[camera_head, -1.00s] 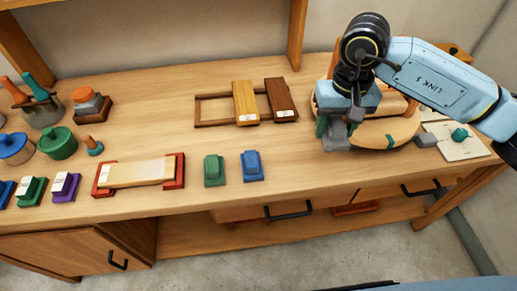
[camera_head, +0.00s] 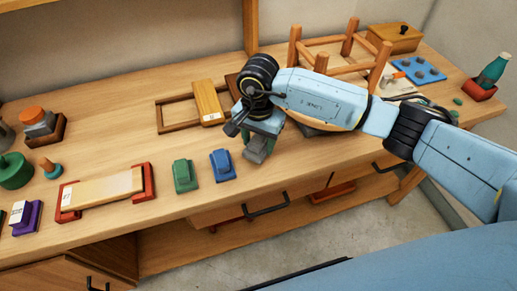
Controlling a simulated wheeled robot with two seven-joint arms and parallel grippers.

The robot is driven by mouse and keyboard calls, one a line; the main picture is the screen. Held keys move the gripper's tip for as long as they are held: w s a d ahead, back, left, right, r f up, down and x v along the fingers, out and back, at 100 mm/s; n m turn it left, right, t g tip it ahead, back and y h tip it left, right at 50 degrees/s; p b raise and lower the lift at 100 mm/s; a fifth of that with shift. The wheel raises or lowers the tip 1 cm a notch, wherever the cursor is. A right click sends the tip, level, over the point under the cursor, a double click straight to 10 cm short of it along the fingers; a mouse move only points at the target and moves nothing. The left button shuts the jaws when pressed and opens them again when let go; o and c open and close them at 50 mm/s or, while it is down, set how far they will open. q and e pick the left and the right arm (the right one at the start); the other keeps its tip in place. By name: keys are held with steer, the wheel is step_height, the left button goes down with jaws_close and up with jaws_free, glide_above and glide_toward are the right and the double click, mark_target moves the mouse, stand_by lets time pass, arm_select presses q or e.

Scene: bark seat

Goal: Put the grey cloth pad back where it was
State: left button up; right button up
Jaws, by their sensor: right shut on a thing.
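My right gripper (camera_head: 259,143) points down over the bench, just right of the blue block (camera_head: 222,165). It is shut on a small grey thing, which looks like the grey cloth pad (camera_head: 257,155); the jaws hide much of it. I cannot tell whether the pad touches the bench top. The upturned stool (camera_head: 350,68), with its legs up, stands behind my right arm, which hides most of its seat. My left gripper is not in view.
A green block (camera_head: 185,175) stands left of the blue one. A wooden frame (camera_head: 178,127) holding a yellow-brown block (camera_head: 208,102) lies behind. A strip in red holders (camera_head: 103,188) lies left. A wooden box (camera_head: 393,38) and red tray with a bottle (camera_head: 478,90) are far right.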

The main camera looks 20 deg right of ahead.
mark_target(258, 150)
steer(key=shift+f, duration=1.8)
steer(key=shift+f, duration=0.1)
steer(key=shift+f+b, duration=0.15)
steer(key=shift+b, duration=0.15)
steer(key=o, duration=0.9)
steer(key=shift+r, duration=0.2)
step_height(258, 150, up, 12)
steer(key=shift+r+p, duration=0.1)
steer(key=shift+p, duration=0.25)
